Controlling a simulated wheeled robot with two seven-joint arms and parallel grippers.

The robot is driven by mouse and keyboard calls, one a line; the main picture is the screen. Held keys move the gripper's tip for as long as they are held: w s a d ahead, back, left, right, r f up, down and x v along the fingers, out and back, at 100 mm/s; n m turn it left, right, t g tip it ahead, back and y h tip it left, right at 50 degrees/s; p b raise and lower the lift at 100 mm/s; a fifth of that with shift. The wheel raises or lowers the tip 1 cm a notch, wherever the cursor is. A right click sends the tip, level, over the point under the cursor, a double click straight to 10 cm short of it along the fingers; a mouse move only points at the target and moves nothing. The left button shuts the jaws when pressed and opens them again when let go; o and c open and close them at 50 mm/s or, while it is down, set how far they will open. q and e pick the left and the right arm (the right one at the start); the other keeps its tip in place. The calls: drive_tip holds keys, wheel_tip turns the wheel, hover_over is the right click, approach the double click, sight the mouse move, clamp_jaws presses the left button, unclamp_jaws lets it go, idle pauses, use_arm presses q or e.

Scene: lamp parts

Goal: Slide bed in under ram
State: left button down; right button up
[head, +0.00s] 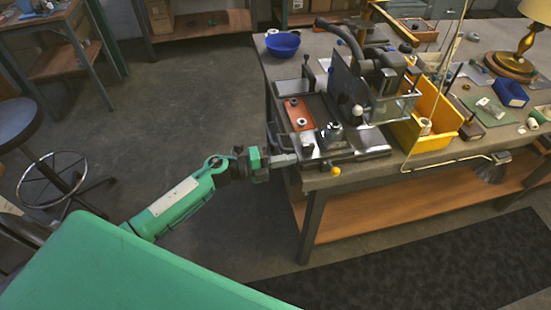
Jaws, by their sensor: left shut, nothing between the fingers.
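A press (383,78) with a clear guard and a dark arm over it stands on the workbench. The ram is not clearly visible behind the guard and frame. The bed seems to be the grey metal plate (313,129) at the press's left, with an orange-brown block (298,113) and a round metal piece (333,132) on it. It sits out to the left of the press frame. My left gripper (293,159) is shut and empty, at the bench's left edge by the near left corner of the press base. Whether it touches cannot be told. My right gripper is out of view.
A yellow bin (432,118) stands right of the press. A blue bowl (282,44) sits at the bench's far left corner. A yellow ball knob (335,171) sticks out at the front edge. A lamp (515,55) stands far right.

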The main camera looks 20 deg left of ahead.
sight(316, 154)
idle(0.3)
use_arm(q)
drive_tip(key=x, duration=0.8)
drive_tip(key=shift+w+d, duration=0.25)
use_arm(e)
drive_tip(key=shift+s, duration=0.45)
